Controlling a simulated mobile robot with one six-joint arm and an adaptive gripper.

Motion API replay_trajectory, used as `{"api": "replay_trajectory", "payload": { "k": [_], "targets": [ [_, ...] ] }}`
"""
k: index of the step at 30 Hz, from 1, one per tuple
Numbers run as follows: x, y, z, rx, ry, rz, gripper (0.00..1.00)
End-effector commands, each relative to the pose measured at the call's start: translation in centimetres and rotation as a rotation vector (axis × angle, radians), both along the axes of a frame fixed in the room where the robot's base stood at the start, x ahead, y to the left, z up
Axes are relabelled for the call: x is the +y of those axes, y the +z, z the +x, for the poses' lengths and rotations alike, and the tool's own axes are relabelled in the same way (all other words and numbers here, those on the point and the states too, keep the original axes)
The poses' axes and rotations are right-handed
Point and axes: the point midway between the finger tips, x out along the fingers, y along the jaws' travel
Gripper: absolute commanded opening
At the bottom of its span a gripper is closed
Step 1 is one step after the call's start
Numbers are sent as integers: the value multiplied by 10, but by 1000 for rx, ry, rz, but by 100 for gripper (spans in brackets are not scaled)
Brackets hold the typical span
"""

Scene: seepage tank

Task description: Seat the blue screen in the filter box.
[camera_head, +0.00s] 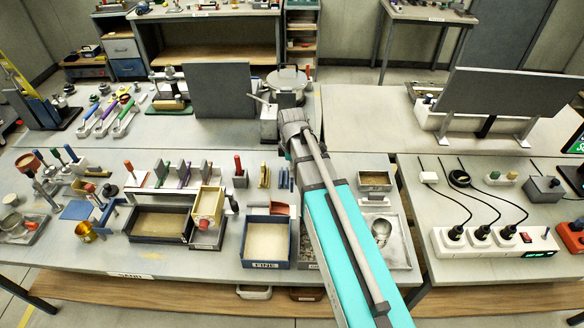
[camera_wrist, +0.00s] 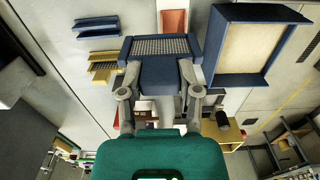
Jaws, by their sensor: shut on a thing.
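My gripper (camera_wrist: 160,78) is shut on the blue screen (camera_wrist: 160,46), with one finger at each side of its narrower blue part. The screen is a blue frame with a grey mesh face, held across the upper middle of the wrist view. In the head view my arm reaches over the bench, and I cannot make out the gripper or screen there. I cannot tell which container is the filter box. A blue-framed tray of pale sand (camera_wrist: 213,80) lies beside the held screen in the wrist view; the head view shows such a tray (camera_head: 244,249), labelled FINE.
A red scoop (camera_head: 283,209) lies beside the tray, partly hidden by the screen in the wrist view. Gold channels (camera_head: 263,176) stand nearby. A yellow-framed box (camera_head: 208,205) and a dark sand tank (camera_head: 158,223) are left. A dark upright panel (camera_head: 221,90) stands behind.

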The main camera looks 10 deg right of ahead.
Motion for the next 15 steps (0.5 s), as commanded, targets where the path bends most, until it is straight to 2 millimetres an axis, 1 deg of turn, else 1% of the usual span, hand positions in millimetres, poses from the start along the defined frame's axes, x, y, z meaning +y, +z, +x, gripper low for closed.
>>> {"api": "replay_trajectory", "payload": {
  "k": [5, 15],
  "targets": [
    [0, -3, 0, 0, 0, 0, 0],
    [0, -28, 0, 0, 0, 0, 0]
  ]
}}
